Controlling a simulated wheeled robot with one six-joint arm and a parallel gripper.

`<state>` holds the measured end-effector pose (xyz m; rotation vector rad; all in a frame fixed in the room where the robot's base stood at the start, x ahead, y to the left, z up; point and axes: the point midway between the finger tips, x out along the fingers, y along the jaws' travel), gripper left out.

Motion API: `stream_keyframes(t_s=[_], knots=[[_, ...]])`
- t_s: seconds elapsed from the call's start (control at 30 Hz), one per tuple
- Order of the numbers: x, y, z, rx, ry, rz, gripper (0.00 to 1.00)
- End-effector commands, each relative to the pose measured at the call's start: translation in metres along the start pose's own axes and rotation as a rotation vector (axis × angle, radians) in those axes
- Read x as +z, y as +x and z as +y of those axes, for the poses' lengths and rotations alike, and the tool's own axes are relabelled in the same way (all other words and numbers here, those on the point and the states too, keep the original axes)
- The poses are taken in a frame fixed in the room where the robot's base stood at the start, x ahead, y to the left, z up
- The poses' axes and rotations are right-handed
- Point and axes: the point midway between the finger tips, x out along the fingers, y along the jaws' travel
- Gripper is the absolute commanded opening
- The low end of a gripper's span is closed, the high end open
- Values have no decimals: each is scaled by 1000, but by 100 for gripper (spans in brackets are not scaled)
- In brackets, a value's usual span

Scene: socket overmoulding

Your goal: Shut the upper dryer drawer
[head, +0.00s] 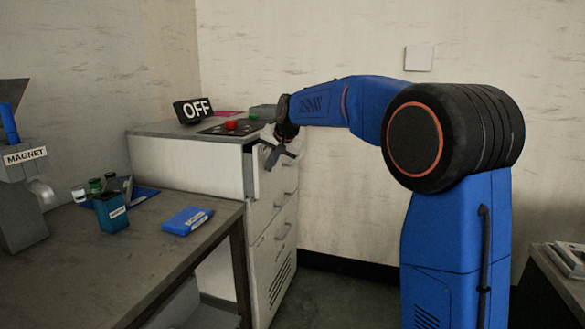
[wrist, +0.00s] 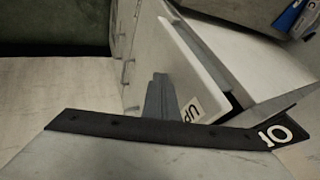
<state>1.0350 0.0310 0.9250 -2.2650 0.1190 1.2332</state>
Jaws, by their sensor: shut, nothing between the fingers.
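The dryer (head: 185,165) is a pale cabinet with a column of handled drawers on its right face. Its upper drawer (head: 252,180) stands slightly out, its white front edge showing. In the wrist view the upper drawer's front (wrist: 195,60) carries a partly hidden label starting "UP", and a dark gap lies behind it. My gripper (head: 280,156) is shut and empty at the top of the drawer front. Its grey fingers (wrist: 160,98) show in the wrist view close to the front; I cannot tell whether they touch it.
A table (head: 110,265) at left holds a blue box (head: 187,221), a teal container (head: 111,212) and small jars. Floor right of the dryer is clear.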

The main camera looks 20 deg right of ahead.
Motion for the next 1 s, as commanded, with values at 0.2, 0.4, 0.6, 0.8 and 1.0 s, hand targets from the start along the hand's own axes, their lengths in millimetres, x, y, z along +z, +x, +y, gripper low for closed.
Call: stream_keyframes(t_s=[0.2, 0.4, 0.6, 0.8, 1.0], knots=[[0, 16, -31, 0, -1, -1, 0], [0, 21, -40, 0, 0, 0, 0], [0, 22, -42, -3, 0, 1, 0], [0, 22, -43, -5, 0, 2, 0], [-2, 20, -39, -6, 0, 3, 0]])
